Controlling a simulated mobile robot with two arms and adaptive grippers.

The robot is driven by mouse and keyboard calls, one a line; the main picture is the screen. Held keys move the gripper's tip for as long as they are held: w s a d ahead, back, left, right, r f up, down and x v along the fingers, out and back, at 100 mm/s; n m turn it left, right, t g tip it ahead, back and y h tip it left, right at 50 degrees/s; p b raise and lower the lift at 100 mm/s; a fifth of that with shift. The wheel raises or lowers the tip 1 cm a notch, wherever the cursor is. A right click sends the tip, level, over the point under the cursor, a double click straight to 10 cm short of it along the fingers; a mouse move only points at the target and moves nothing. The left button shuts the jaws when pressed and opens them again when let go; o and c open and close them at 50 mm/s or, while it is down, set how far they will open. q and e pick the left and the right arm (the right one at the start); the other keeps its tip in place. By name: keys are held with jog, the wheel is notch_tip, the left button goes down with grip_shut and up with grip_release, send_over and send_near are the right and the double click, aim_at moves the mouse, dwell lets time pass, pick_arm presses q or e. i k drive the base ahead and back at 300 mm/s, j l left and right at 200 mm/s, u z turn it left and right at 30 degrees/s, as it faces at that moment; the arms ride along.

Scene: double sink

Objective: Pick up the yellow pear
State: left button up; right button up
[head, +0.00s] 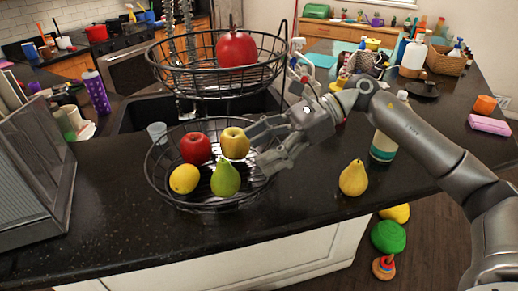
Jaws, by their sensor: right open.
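The yellow pear (353,178) stands upright on the dark countertop, to the right of the wire basket. My right gripper (256,150) is open at the right side of the lower wire basket (180,207), left of the pear and apart from it. Its fingers point left toward the fruit, close to a yellow apple (234,143). I cannot tell whether they touch the apple. A green pear (225,180), a red apple (195,149) and a lemon (185,179) also lie in the lower basket. My left gripper is not in view.
A bottle (383,146) stands behind the yellow pear. A clear cup (157,133) is left of the basket. A pink block (489,125) lies at right. The counter in front of the pear is bare.

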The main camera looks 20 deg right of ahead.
aim_at(353, 180)
jog(key=k, duration=1.5)
